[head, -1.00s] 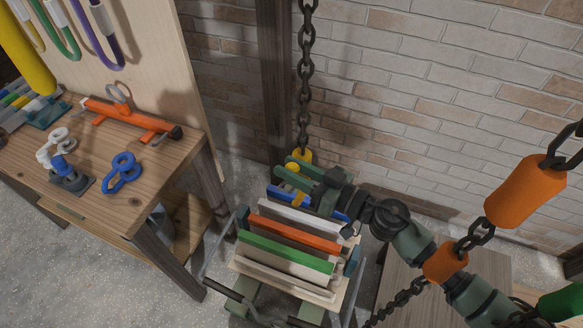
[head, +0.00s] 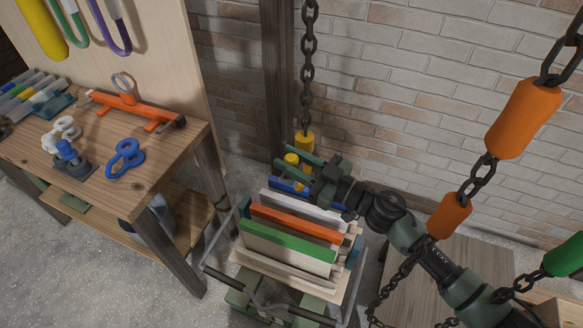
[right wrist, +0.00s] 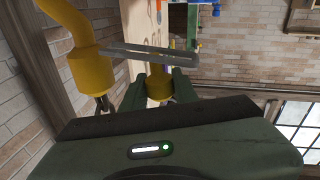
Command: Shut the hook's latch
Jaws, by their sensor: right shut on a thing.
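The yellow hook (head: 304,143) hangs at the end of a dark chain in front of the brick wall in the head view. In the right wrist view the hook (right wrist: 85,70) is at the left, its body curving up and away. A grey wire-like latch (right wrist: 150,53) spans from beside the hook to the right. My right gripper (head: 303,162) is at the hook, its fingers closed around a yellow cylindrical piece (right wrist: 158,85) by the latch. This piece appears to belong to the latch; its joint is hidden. My left gripper is not in view.
A rack of coloured boards (head: 290,240) stands just below my right gripper. A wooden workbench (head: 130,190) with tools is at the left. Hanging chains with orange sleeves (head: 523,118) cross near my right arm. A wooden post (head: 278,80) stands behind the hook.

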